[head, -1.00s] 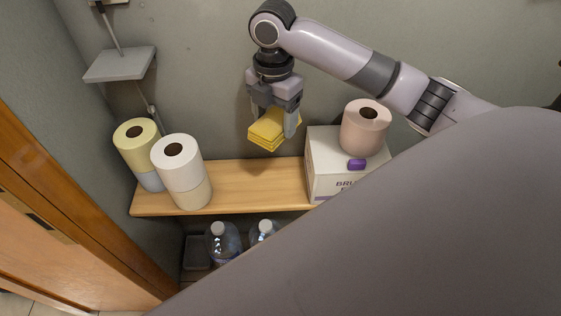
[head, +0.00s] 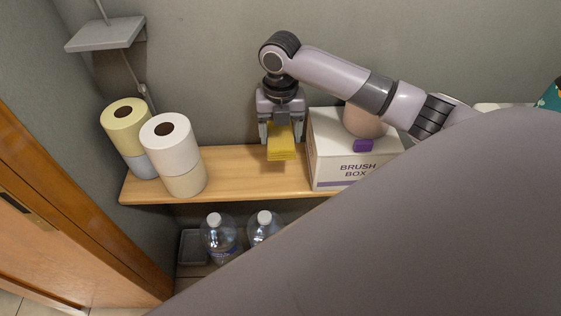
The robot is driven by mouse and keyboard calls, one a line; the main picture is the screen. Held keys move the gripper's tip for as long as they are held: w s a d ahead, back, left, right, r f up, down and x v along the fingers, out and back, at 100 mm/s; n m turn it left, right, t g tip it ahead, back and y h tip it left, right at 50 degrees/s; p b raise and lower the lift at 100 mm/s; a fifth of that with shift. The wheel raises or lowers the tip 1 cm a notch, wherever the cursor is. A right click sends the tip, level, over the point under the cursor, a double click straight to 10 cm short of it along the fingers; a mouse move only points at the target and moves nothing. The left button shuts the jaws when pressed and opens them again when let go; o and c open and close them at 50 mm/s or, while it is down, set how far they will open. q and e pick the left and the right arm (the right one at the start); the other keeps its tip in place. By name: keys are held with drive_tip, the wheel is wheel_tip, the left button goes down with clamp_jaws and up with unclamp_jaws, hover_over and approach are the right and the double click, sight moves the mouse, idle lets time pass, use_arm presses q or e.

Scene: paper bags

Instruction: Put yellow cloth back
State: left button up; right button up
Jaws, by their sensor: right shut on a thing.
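The yellow cloth (head: 281,148) is a folded stack. It is between the fingers of my right gripper (head: 280,137), which is shut on it and points down. The cloth is over the wooden shelf (head: 235,171), in the gap between the toilet rolls and the brush box. I cannot tell for sure whether its lower edge touches the shelf. My left gripper is not in view.
A white roll (head: 167,135) and a yellow roll (head: 122,118) top stacks at left. Bottles (head: 217,236) stand below. The shelf's middle is clear.

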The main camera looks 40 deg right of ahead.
drive_tip(key=b, duration=0.2)
hover_over(280, 176)
wheel_tip(280, 176, down, 8)
drive_tip(key=shift+d+r, duration=0.1)
drive_tip(key=shift+r, duration=0.1)
wheel_tip(280, 176, down, 5)
drive_tip(key=shift+r+b, duration=0.2)
drive_tip(key=shift+b, duration=0.2)
drive_tip(key=shift+f, duration=0.25)
drive_tip(key=o, duration=0.9)
drive_tip(key=shift+o, duration=0.2)
wheel_tip(280, 176, up, 12)
drive_tip(key=p, duration=0.3)
drive_tip(key=shift+f, duration=0.15)
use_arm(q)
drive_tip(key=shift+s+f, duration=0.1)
use_arm(e)
drive_tip(key=shift+r, duration=0.4)
